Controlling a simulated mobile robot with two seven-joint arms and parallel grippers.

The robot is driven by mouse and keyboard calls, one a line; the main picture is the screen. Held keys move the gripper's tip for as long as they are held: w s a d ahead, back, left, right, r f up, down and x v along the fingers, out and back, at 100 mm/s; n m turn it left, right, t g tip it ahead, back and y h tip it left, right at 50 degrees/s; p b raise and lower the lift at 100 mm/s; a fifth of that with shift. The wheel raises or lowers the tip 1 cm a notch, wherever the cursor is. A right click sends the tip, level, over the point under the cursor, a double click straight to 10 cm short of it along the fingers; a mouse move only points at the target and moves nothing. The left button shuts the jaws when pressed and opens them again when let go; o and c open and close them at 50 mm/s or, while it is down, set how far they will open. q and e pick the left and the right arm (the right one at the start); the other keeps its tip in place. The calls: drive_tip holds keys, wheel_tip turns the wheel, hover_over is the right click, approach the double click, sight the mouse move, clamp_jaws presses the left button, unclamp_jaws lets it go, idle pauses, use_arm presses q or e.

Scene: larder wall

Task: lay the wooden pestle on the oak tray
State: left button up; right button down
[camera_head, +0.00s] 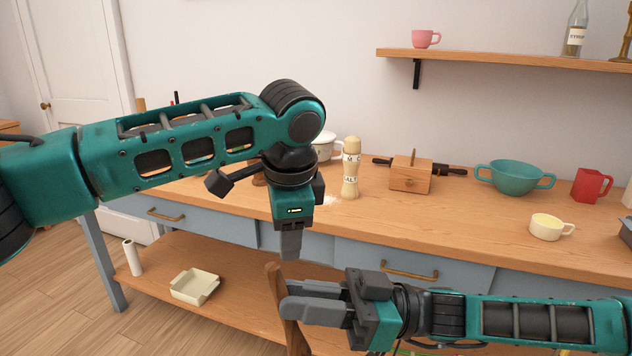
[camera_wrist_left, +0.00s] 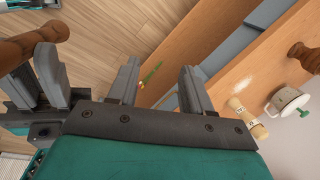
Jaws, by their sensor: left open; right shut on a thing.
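The wooden pestle (camera_head: 293,338) is brown and held upright, slightly tilted, in front of the counter. My right gripper (camera_head: 298,300) is shut on it, and its fingers hide the pestle's middle. In the left wrist view, the pestle's knobbed end (camera_wrist_left: 38,40) shows at the upper left beside the right gripper's grey fingers. My left gripper (camera_head: 291,250) points down, just above the right gripper. Its two fingers are apart with nothing between them in the left wrist view (camera_wrist_left: 158,72). I cannot make out the oak tray in either view.
The counter (camera_head: 470,220) holds a salt mill (camera_head: 351,170), a wooden box (camera_head: 410,178), a teal bowl (camera_head: 515,178), a cream cup (camera_head: 548,228) and a red mug (camera_head: 590,185). A cream dish (camera_head: 194,287) sits on the lower shelf. My left arm hides the counter's left part.

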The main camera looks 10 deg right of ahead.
sight(279, 265)
use_arm(q)
drive_tip(key=s+d+r+m+g+y, duration=0.2)
drive_tip(key=s+r+m+y, duration=0.2)
drive_tip(key=s+r, duration=0.85)
drive_tip(key=x, duration=1.1)
drive_tip(key=shift+w+a+f, duration=0.15)
drive_tip(key=shift+a+f, duration=0.15)
drive_tip(key=shift+a, duration=0.1)
drive_tip(key=c, duration=0.9)
drive_tip(key=o, duration=0.9)
drive_tip(key=shift+r, duration=0.1)
